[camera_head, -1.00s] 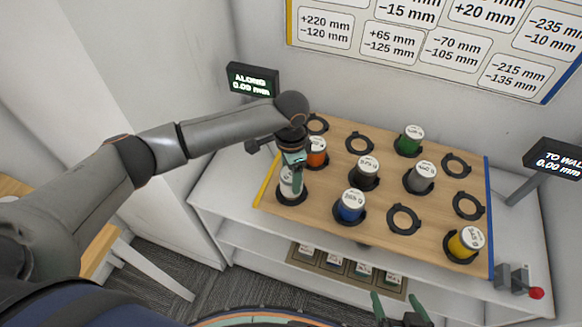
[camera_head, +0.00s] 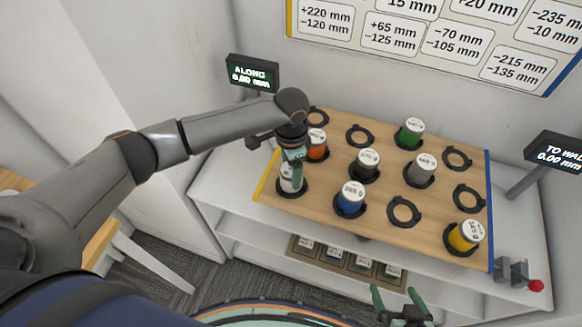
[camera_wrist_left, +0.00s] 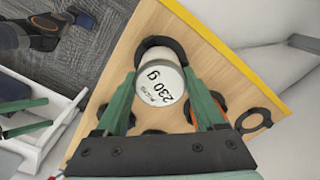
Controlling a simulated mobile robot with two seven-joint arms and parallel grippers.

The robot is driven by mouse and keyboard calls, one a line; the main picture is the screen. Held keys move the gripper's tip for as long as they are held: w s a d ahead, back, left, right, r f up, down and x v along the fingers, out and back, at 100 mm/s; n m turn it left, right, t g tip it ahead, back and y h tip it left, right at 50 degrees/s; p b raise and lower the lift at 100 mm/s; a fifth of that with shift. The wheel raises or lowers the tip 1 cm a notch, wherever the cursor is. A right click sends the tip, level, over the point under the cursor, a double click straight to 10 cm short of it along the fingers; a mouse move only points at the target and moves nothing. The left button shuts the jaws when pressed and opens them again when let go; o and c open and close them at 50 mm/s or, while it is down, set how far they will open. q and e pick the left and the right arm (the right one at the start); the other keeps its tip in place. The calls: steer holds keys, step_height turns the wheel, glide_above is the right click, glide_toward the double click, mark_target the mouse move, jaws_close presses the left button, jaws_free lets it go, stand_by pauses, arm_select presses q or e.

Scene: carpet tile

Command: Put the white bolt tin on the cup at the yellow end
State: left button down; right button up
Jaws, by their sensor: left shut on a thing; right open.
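The white bolt tin (camera_head: 287,184), marked 230 g in the left wrist view (camera_wrist_left: 153,92), stands upright at the front cup (camera_head: 292,194) next to the board's yellow edge (camera_head: 266,174). The cup's dark ring (camera_wrist_left: 165,43) shows around part of the tin. I cannot tell whether the tin is fully seated. My left gripper (camera_head: 293,160) is shut on the tin, one finger on each side, and partly hides it in the head view. My right gripper (camera_head: 396,297) is open and empty, low in front of the shelf.
The wooden board (camera_head: 325,205) also carries orange (camera_head: 317,150), black (camera_head: 365,170), blue (camera_head: 350,206), grey (camera_head: 419,176), green (camera_head: 407,138) and yellow (camera_head: 462,240) tins in cups. Several cups are empty. Displays (camera_head: 252,73) (camera_head: 556,153) stand at both sides, and a red knob (camera_head: 536,286) at the right.

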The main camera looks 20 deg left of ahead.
mark_target(291, 170)
arm_select(q)
steer(key=shift+f, duration=0.25)
jaws_free()
step_height(291, 170, up, 13)
steer(key=shift+f, duration=0.2)
stand_by(0.3)
